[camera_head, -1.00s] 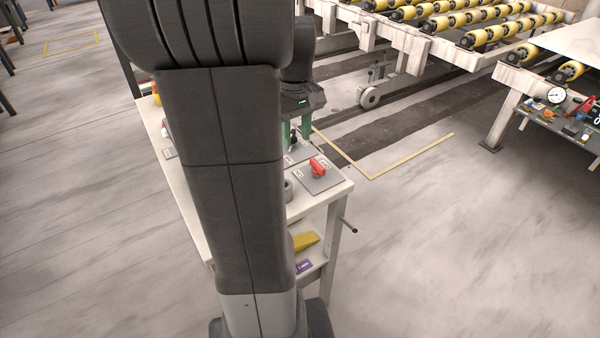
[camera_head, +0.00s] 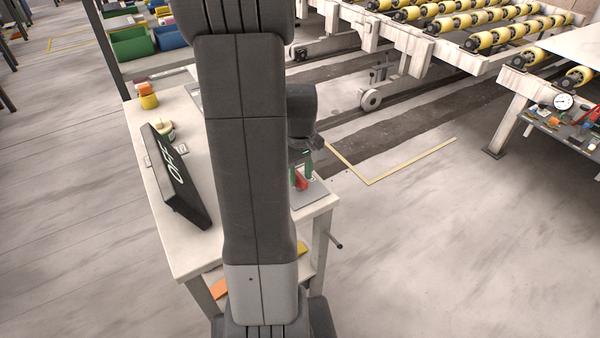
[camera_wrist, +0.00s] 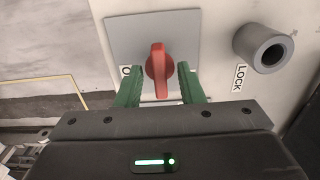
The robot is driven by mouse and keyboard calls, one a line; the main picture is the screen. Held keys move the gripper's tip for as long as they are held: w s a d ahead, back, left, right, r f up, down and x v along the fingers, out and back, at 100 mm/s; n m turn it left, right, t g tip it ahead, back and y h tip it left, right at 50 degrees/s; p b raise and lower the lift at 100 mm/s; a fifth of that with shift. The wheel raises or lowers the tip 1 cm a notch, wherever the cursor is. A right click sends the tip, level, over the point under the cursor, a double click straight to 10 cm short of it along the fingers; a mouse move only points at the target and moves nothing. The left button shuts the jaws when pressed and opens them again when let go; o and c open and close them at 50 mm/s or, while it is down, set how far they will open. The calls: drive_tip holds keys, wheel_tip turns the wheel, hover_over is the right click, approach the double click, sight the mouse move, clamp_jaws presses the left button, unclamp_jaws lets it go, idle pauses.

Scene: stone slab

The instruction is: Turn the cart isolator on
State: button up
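The cart isolator is a red rotary handle (camera_wrist: 158,66) on a grey square plate (camera_wrist: 190,24), fixed to the cart top. In the wrist view the handle's grip bar points down the picture, toward my gripper. My gripper (camera_wrist: 158,92) has two green fingers, one on each side of the handle, with a gap on both sides. It is open. A label beside the handle is partly hidden by the left finger; one letter like "O" shows. In the head view the red handle (camera_head: 301,181) is partly hidden by my gripper (camera_head: 301,172).
A grey ring-shaped lock (camera_wrist: 264,48) with a "LOCK" label stands right of the plate in the wrist view. On the cart top (camera_head: 190,255) are a leaning black sign (camera_head: 178,178) and a yellow pot (camera_head: 148,99).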

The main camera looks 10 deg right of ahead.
clamp_jaws()
drive_tip(key=shift+m, duration=0.4)
drive_tip(key=m, duration=0.3)
drive_tip(key=shift+m, duration=0.4)
drive_tip(key=m, duration=0.4)
drive_tip(key=shift+b, duration=0.3)
drive_tip(key=m, duration=0.9)
drive_tip(key=shift+m, duration=0.3)
